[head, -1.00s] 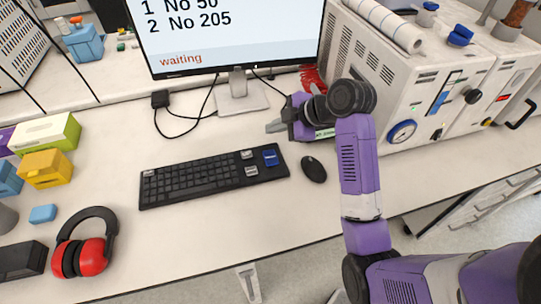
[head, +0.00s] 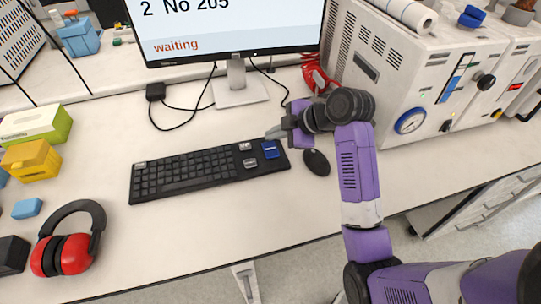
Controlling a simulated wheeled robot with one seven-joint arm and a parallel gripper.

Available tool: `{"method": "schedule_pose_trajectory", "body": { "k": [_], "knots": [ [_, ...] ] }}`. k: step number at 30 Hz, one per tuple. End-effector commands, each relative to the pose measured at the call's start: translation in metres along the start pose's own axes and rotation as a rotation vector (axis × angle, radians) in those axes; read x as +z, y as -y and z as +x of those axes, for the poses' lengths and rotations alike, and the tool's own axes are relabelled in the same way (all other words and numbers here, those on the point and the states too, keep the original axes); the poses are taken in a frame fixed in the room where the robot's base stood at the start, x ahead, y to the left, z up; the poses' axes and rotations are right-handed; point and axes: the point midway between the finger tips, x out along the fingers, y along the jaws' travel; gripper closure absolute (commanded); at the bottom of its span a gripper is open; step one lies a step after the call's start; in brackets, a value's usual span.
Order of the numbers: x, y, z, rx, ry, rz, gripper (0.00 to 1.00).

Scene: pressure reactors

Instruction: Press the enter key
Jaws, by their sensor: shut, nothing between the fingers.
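The black keyboard (head: 188,176) lies on the white bench below the monitor. Near its right end is a blue key (head: 270,150), larger than its neighbours; its lettering is too small to read. Two light grey keys sit just left of it. My gripper (head: 272,132) is shut and empty, its tips pointing left. In the picture the tips are just above the blue key, by the keyboard's upper right corner. I cannot tell the exact height, but no contact with the key shows.
A monitor (head: 230,32) reading "waiting" stands behind the keyboard, with loose cables. A black mouse (head: 316,162) lies right of the keyboard. A white instrument box (head: 400,75) with a gauge is at the right. Red ear defenders (head: 66,254) lie at the lower left. Bench in front of the keyboard is clear.

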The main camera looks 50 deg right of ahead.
Motion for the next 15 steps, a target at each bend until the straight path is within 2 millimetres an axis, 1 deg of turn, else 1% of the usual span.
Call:
{"method": "schedule_pose_trajectory", "body": {
  "k": [1, 6, 15],
  "knots": [
    [0.0050, 0.0053, 0.0068, -0.001, 0.000, 0.001, 1.00],
    [0.0106, 0.0107, 0.0141, -0.001, 0.001, 0.001, 1.00],
    [0.0109, 0.0108, 0.0145, -0.001, 0.001, 0.001, 1.00]
  ]
}}
